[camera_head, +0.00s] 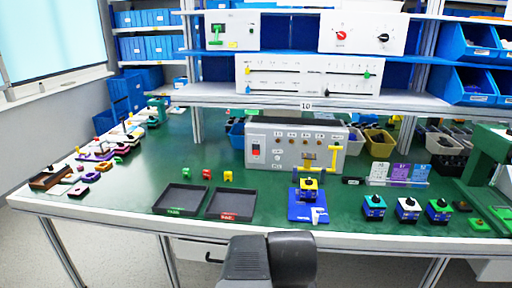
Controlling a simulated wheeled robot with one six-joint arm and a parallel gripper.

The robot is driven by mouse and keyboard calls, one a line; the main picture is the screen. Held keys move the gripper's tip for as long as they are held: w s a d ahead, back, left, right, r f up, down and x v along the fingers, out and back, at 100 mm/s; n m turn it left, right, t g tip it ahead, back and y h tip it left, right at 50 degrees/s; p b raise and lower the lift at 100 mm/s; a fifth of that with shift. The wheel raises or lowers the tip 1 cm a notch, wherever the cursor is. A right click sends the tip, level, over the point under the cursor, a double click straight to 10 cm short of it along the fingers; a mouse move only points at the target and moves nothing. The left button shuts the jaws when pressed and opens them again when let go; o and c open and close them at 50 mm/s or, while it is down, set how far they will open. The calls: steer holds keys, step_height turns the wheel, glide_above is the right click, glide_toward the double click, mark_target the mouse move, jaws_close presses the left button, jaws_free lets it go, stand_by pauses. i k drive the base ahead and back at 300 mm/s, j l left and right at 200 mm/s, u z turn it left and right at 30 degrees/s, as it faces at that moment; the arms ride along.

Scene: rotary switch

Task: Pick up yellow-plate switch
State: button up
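A rotary switch with a yellow plate (309,188) and a black knob stands upright on a blue stand or pad (297,212) near the front of the green table. Three similar blue-bodied switches stand to its right: one with a green top (375,207), one with a white top (408,209) and another with a green top (438,211). Dark grey parts of my arm show at the bottom middle, in front of the table edge. My gripper's fingers do not show. Nothing is seen touching the yellow-plate switch.
Two black trays (166,211) lie left of the blue pad, with small red and yellow blocks (228,176) behind them. A grey control box (262,160) with a yellow handle (334,158) stands behind the switch. Shelves rise at the back.

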mark_target(307, 194)
steer(key=i+l+u, duration=0.2)
steer(key=i+l, duration=0.7)
